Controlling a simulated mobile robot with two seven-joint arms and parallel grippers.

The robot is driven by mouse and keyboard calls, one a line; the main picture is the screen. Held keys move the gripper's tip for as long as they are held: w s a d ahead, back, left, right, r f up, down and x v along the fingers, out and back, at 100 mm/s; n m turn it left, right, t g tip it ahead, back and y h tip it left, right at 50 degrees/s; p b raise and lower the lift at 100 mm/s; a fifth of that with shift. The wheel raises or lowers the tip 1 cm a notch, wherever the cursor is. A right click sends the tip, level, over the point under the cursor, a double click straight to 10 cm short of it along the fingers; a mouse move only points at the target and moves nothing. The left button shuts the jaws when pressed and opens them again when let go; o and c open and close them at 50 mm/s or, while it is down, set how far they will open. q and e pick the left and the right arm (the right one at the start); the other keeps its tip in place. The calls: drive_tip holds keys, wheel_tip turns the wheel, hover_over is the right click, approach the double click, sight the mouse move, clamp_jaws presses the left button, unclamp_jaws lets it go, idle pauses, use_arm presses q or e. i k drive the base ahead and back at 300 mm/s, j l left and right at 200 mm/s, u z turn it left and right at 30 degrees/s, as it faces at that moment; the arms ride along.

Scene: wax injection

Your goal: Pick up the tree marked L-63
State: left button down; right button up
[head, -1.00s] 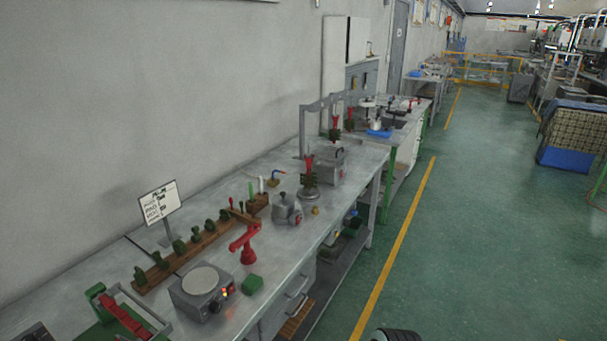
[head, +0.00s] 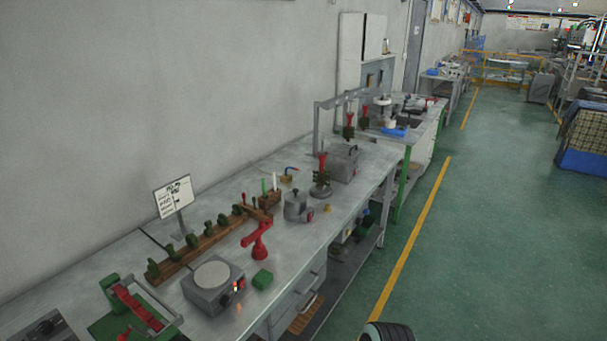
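Three tree-like pieces with red tops and dark green bodies show in the head view. The nearest tree (head: 322,177) stands upright on a round grey base on the long workbench. Two more trees, a left one (head: 349,127) and a right one (head: 364,120), are farther back by a grey frame and appear to hang from it. No L-63 marking is legible on any tree at this distance. Neither of my grippers can be made out in view.
The workbench (head: 120,262) runs along the left wall. It carries a sign (head: 173,196), a wooden rack of green pieces (head: 208,240), a grey hot plate (head: 213,284), a red tool (head: 259,245), a metal pot (head: 297,206) and a grey box (head: 343,164). The green floor (head: 480,240) to the right is clear.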

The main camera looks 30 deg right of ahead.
sight(321, 180)
drive_tip(key=i+l+u, duration=0.1)
drive_tip(key=l+u, duration=0.65)
drive_tip(key=u, duration=0.15)
drive_tip(key=k+l+u, duration=0.1)
drive_tip(key=l+u, duration=0.3)
drive_tip(key=l, duration=0.65)
drive_tip(key=k+l, duration=0.1)
drive_tip(key=l, duration=0.45)
drive_tip(key=l+u, duration=0.1)
drive_tip(key=l, duration=0.45)
drive_tip(key=k+l, duration=0.15)
drive_tip(key=l, duration=0.4)
drive_tip(key=k+l+u, duration=0.1)
drive_tip(key=l, duration=0.45)
